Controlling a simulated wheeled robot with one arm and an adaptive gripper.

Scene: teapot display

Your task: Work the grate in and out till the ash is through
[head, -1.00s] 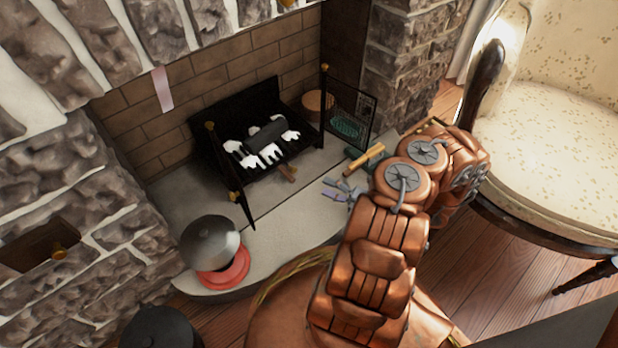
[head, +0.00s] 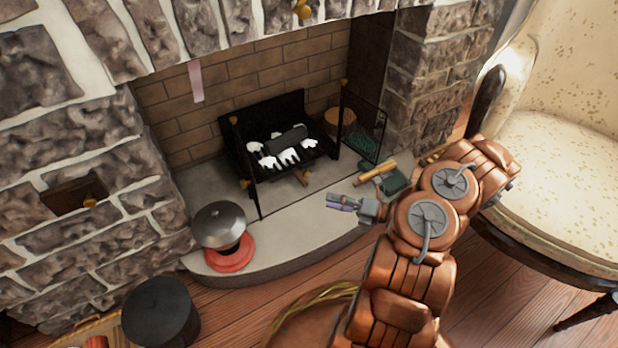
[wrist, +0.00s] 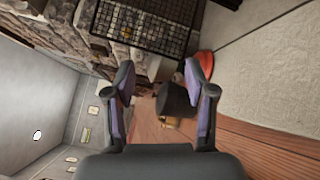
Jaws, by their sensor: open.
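The black grate (head: 262,118) stands in the brick fireplace in the head view, with a dark log and white, ash-like pieces (head: 287,155) on it. A short brown handle-like piece (head: 302,177) sticks out below its front. My gripper (head: 338,203) is above the front of the pale hearth, right of and nearer than that piece, and apart from it. In the wrist view my gripper (wrist: 160,82) has its two fingers spread with nothing held between them. Whether ash lies under the grate is hidden.
A grey-domed pot on a red base (head: 232,255) stands on the hearth's left. A black pot (head: 160,312) is on the floor. Dark mesh (head: 364,125) stands right of the grate. A green item with a tan roll (head: 376,170) lies near my arm. An armchair (head: 570,150) is at right.

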